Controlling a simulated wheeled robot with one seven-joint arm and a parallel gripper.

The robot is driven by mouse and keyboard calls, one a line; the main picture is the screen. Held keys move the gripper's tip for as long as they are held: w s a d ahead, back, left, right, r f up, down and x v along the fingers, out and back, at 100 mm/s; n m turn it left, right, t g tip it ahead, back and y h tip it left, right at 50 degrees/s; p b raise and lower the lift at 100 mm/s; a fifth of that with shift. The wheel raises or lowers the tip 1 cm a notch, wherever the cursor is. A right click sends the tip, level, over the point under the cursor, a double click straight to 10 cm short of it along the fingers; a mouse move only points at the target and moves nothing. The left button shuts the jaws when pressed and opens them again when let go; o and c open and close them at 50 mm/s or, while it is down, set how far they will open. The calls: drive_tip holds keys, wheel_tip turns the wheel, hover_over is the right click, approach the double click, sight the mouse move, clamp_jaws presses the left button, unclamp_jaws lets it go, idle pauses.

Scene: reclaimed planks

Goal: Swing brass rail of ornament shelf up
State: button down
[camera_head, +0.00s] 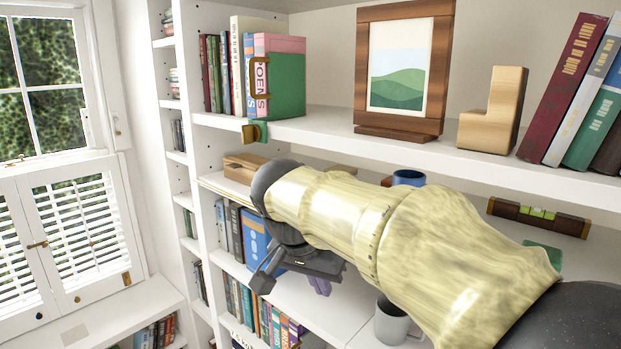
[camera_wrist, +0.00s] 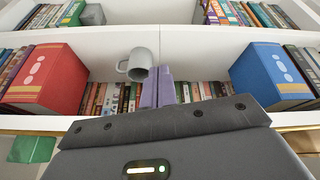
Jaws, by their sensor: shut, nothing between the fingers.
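The brass rail (camera_head: 228,196) shows in the head view as a thin line along the front of the ornament shelf, left of my arm. My arm hides the rest of it. In the wrist view a thin brass line, likely the same rail (camera_wrist: 28,132), shows at the left and right, with my gripper's dark body across its middle. My gripper (camera_head: 266,284) is shut and empty, in front of the shelves and below the rail's line. I cannot tell whether it touches the rail.
A wooden box (camera_head: 243,167), a blue mug (camera_head: 408,178) and a spirit level (camera_head: 538,216) sit on the ornament shelf. Above are a framed picture (camera_head: 402,70), a wooden bookend (camera_head: 494,110) and books. A grey mug (camera_head: 391,322) stands below. Window shutters (camera_head: 65,240) are at left.

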wheel_tip(320, 180, up, 13)
drive_tip(key=s+a+m+h+p, duration=0.1)
drive_tip(key=m+p, duration=0.1)
drive_tip(key=p, duration=0.1)
drive_tip(key=shift+a+f+m+t+p, duration=0.15)
drive_tip(key=shift+a+m+t+p, duration=0.2)
drive_tip(key=shift+a+m+t, duration=0.05)
drive_tip(key=shift+f, duration=0.15)
drive_tip(key=b+x, duration=0.5)
drive_tip(key=x, duration=0.3)
drive_tip(key=shift+d+f+b, duration=0.2)
drive_tip(key=shift+f+b, duration=0.15)
drive_tip(key=shift+b, duration=0.05)
